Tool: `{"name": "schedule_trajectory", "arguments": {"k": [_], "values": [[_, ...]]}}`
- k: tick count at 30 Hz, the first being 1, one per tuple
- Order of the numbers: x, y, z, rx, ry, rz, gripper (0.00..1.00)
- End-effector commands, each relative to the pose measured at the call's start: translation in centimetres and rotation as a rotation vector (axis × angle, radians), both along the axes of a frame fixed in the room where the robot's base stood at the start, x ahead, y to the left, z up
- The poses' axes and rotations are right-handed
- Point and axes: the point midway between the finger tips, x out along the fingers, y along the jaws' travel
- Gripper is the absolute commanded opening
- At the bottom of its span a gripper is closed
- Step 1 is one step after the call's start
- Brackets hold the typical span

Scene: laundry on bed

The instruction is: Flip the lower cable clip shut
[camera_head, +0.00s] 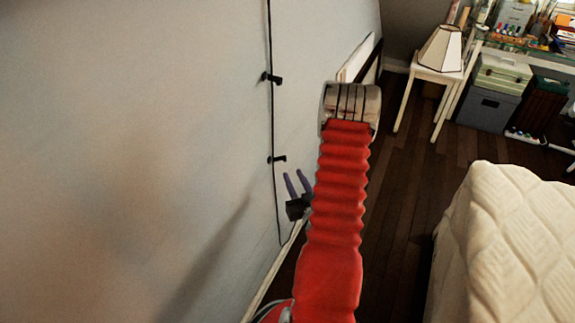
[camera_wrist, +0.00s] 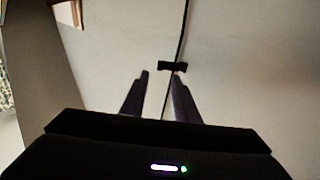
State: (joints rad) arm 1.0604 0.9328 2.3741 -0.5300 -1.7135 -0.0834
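A thin black cable (camera_head: 271,120) runs down the pale wall. The lower cable clip (camera_head: 278,159) is small and black and sticks out to the right of the cable, so it looks open. The upper clip (camera_head: 272,78) sits higher on the same cable. My gripper (camera_head: 294,174) is just below and right of the lower clip, its two purple fingers apart and empty. In the wrist view, a dark clip (camera_wrist: 173,66), apparently the lower one, lies just beyond the fingertips (camera_wrist: 161,76), nearer the right finger. Contact cannot be told.
A quilted white bed (camera_head: 505,245) stands at the right, with dark wooden floor (camera_head: 400,190) between it and the wall. A white stool with a lamp (camera_head: 441,50) and storage boxes (camera_head: 490,108) stand at the back right.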

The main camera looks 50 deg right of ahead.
Motion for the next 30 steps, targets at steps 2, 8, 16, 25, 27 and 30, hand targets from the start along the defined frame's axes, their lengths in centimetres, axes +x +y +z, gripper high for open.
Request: {"name": "schedule_trajectory", "arguments": {"k": [2,8,16,25,27,30], "values": [[1.2,-0.6,0.1,-0.003,-0.002,0.002,0.28],[3.8,-2.2,0.1,-0.002,-0.002,0.002,0.28],[6.0,-3.5,0.0,0.0,0.0,0.0,0.28],[6.2,-3.7,0.0,0.0,0.0,-0.001,0.28],[6.2,-3.7,0.0,0.0,0.0,-0.001,0.25],[6.2,-3.7,0.0,0.0,0.0,-0.001,0.18]]}}
